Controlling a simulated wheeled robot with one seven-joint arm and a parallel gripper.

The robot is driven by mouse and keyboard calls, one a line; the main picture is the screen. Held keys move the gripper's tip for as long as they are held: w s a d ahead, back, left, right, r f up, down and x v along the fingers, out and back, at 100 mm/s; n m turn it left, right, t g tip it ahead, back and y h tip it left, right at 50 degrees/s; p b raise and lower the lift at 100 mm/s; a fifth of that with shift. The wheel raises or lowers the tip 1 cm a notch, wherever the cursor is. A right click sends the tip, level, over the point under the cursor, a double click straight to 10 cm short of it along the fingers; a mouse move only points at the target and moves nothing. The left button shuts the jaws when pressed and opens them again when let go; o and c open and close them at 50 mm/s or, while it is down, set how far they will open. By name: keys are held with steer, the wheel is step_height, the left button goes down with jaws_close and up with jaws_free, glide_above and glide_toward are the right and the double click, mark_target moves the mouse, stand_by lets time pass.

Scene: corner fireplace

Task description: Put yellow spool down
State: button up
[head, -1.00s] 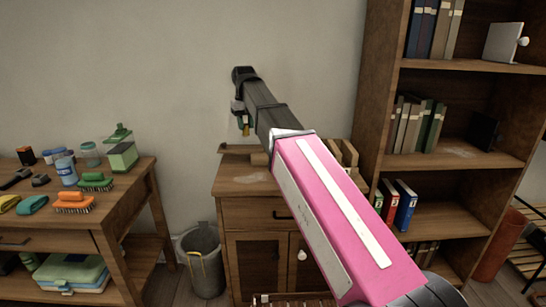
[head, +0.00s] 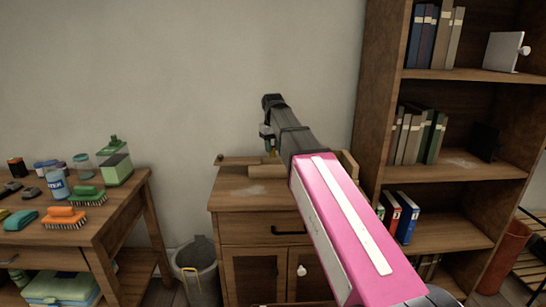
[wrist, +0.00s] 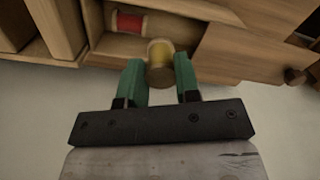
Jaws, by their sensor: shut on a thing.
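The yellow spool (wrist: 160,52) has pale wooden ends and sits between the green fingers of my gripper (wrist: 158,72) in the wrist view. My gripper is shut on it. Beyond it is an open wooden compartment (wrist: 175,15) with a red spool (wrist: 128,22) lying inside to the left. In the head view my gripper (head: 267,138) hangs over the wooden cabinet (head: 235,197) near the wall. There the yellow spool is too small and covered to make out clearly. Whether it touches the compartment's edge I cannot tell.
Wooden pieces (head: 266,171) stand at the back of the cabinet top, partly behind my arm. A bookshelf (head: 440,88) rises close on the right. A workbench (head: 110,212) with brushes and jars is on the left, and a bin (head: 197,265) stands between. The cabinet's front-left top is bare.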

mark_target(273, 157)
steer(key=shift+f, duration=2.05)
steer(key=shift+f, duration=0.6)
steer(key=o, duration=0.9)
steer(key=shift+r, duration=0.15)
step_height(273, 157, up, 13)
